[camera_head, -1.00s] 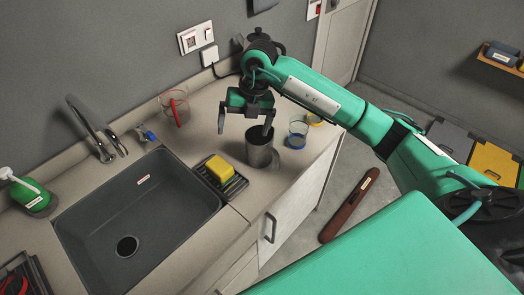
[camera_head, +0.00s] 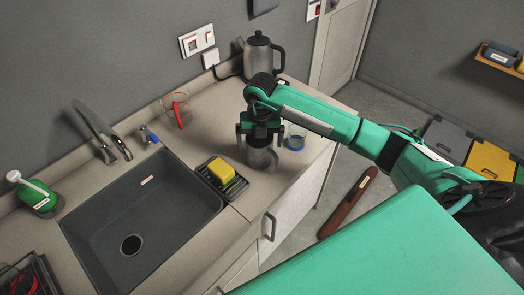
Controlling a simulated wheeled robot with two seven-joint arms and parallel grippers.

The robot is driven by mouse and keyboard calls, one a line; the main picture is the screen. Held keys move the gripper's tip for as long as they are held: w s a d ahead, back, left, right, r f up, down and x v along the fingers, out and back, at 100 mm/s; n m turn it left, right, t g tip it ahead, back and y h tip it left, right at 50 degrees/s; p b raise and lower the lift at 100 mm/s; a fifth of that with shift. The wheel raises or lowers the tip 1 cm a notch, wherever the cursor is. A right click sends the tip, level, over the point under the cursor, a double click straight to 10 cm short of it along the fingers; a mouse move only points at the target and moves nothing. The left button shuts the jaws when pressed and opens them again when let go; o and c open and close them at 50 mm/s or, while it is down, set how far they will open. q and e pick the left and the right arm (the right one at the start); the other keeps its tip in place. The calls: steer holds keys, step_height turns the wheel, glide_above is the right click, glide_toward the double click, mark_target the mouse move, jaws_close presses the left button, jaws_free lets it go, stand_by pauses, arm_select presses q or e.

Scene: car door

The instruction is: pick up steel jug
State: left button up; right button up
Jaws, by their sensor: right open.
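The steel jug (camera_head: 260,160) stands upright on the counter, right of the sponge rack, with its handle on the right side. My right gripper (camera_head: 260,133) is directly above it, pointing down, with its fingers apart at the left and right of the jug's top. The gripper hides the jug's rim, and I cannot tell whether the fingers touch it. My left gripper is not in view.
A blue-tinted glass (camera_head: 296,138) stands close right of the jug. A yellow sponge (camera_head: 221,171) lies in a black rack (camera_head: 236,187) to the left. A kettle (camera_head: 259,57) stands behind my arm. The sink (camera_head: 140,215) is further left.

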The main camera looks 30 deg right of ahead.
step_height(320, 180, down, 3)
steer(key=shift+w+f+p, duration=0.15)
steer(key=shift+p, duration=0.7)
steer(key=shift+f, duration=0.4)
steer(key=shift+c, duration=0.2)
steer(key=c, duration=1.1)
steer(key=shift+c, duration=0.2)
steer(key=shift+r, duration=0.15)
